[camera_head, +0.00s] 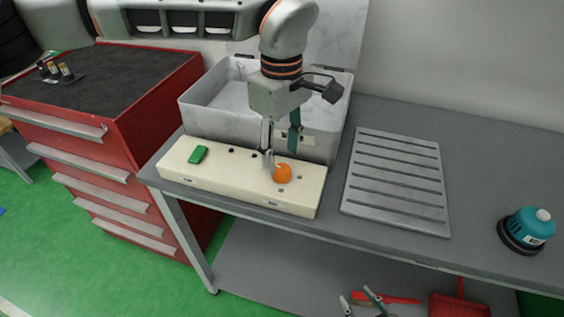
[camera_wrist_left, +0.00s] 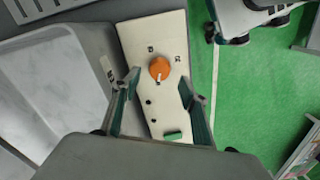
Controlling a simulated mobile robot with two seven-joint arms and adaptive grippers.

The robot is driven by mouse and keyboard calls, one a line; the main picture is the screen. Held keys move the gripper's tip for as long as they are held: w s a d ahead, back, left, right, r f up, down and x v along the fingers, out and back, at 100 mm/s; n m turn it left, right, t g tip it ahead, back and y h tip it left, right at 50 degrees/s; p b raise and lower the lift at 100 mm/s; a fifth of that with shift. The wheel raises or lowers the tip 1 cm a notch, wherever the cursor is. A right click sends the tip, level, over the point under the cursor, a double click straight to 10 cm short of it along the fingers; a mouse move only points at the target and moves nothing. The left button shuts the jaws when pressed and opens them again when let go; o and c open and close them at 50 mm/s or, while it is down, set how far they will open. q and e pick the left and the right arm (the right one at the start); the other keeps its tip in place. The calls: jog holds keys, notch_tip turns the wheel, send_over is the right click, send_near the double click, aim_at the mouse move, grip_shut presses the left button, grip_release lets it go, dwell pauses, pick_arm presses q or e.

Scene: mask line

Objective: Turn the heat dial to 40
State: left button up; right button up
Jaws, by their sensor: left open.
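The orange heat dial (camera_head: 283,173) sits on the right part of a cream control panel (camera_head: 230,186) at the front of the workbench. In the left wrist view the dial (camera_wrist_left: 159,68) shows a white pointer mark and small dark labels around it; I cannot read the numbers. My left gripper (camera_head: 281,158) is above the panel, just behind and left of the dial. In the left wrist view its two fingers (camera_wrist_left: 160,92) are apart with nothing between them, and the dial lies just beyond the tips. The right gripper is not in view.
A green switch (camera_head: 198,154) is on the panel's left part. A grey-white basin (camera_head: 222,112) stands right behind the panel. A slatted metal plate (camera_head: 397,184) lies to the right, with a teal canister (camera_head: 527,228) beyond it. A red tool cabinet (camera_head: 150,107) stands left.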

aim_at(282, 169)
pick_arm(q)
jog(key=shift+f, duration=1.95)
jog(key=c, duration=1.1)
jog(key=shift+n, duration=0.3)
